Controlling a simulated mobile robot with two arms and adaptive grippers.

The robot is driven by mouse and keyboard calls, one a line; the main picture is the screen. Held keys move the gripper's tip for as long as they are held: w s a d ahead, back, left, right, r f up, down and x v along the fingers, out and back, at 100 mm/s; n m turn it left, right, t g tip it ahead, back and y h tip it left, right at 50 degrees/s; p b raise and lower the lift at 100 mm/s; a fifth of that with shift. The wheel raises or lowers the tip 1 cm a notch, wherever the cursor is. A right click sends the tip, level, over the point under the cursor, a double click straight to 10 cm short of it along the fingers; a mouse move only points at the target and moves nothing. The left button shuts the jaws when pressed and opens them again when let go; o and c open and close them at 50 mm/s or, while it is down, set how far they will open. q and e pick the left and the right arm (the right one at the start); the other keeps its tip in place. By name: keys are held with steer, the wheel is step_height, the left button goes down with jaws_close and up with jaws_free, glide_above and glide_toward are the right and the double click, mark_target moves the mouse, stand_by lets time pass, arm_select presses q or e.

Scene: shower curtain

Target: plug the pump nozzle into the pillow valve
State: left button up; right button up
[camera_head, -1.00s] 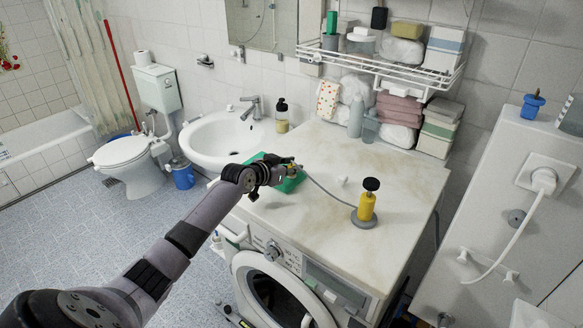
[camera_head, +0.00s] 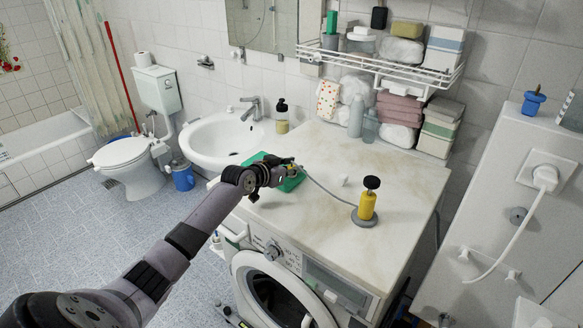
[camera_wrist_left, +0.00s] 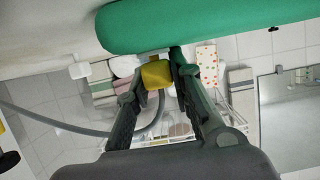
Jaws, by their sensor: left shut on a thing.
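The yellow pump (camera_head: 367,206) with a black knob stands upright on a grey base on the white washing machine top. A grey hose runs from it to my left gripper (camera_head: 291,170). In the left wrist view, my left gripper (camera_wrist_left: 160,72) is shut on the yellow pump nozzle (camera_wrist_left: 157,75). The green pillow (camera_head: 292,183) lies on the machine top beneath and beside the gripper, partly hidden by it. It also fills the top of the left wrist view (camera_wrist_left: 210,22), close to the nozzle. I cannot make out the valve or whether the nozzle touches it. My right gripper is not in view.
A small white piece (camera_head: 342,180) lies on the machine top (camera_head: 330,235) behind the hose. A wire shelf (camera_head: 385,66) with bottles and towels around it is at the back. The washbasin (camera_head: 215,140) is to the left. The machine's front right top is clear.

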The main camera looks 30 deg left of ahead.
arm_select(q)
steer(key=shift+s+d+f+g, duration=0.1)
steer(key=shift+s+f+g, duration=0.05)
steer(key=shift+f, duration=0.35)
steer(key=shift+s+d+f+g, duration=0.1)
steer(key=shift+f+g, duration=0.05)
steer(key=shift+f, duration=0.3)
steer(key=o, duration=0.9)
steer(key=shift+d+r, duration=0.15)
steer(key=shift+s, duration=0.1)
steer(key=shift+s+a, duration=0.25)
steer(key=s+r+p, duration=0.4)
steer(key=s+r, duration=0.6)
steer(key=shift+a+p, duration=0.2)
steer(key=shift+p, duration=0.1)
